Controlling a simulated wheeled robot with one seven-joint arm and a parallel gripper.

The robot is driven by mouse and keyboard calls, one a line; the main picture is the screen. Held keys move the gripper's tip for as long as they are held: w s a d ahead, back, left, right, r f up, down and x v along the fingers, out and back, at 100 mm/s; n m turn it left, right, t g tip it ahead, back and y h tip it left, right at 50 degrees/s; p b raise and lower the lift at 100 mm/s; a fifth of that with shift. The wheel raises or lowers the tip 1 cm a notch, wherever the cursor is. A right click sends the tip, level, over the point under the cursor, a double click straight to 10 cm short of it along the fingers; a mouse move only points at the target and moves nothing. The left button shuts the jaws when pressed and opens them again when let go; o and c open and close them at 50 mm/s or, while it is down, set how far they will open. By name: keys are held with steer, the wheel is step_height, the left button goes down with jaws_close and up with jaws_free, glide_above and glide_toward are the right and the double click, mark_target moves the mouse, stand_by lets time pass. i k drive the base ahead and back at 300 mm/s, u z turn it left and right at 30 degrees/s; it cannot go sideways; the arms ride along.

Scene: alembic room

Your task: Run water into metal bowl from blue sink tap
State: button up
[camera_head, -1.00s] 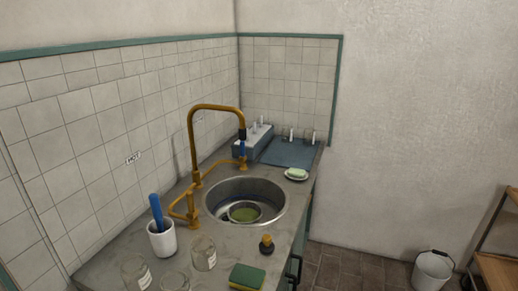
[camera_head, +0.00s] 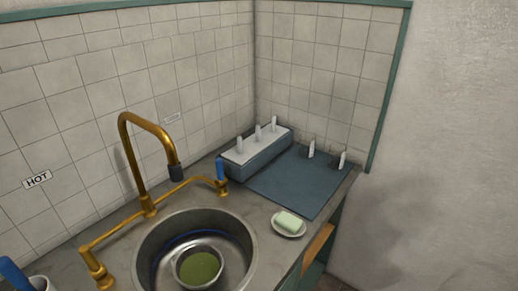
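The metal bowl (camera_head: 183,271) sits down in the round steel sink (camera_head: 143,242). Its inside looks green; I cannot tell if that is liquid or its base. A brass tap spout (camera_head: 147,125) arches up behind the sink, its dark nozzle (camera_head: 176,172) pointing down at the sink's back edge. No water stream shows. A blue tap handle (camera_head: 221,169) stands upright at the right end of the brass pipe. Another brass valve (camera_head: 98,270) is at the left end. My gripper is out of view.
A soap bar (camera_head: 289,220) on a white dish (camera_head: 288,233) lies right of the sink. A blue-grey rack (camera_head: 258,156) with white pegs and a flat mat (camera_head: 297,183) are behind it. A HOT label (camera_head: 37,179) is on the left wall. A white cup (camera_head: 40,283) holds something blue.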

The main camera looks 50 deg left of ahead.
mark_target(221, 180)
steer(key=i, duration=1.4)
steer(key=u, duration=3.8)
steer(key=i, duration=0.5)
steer(key=z, duration=0.05)
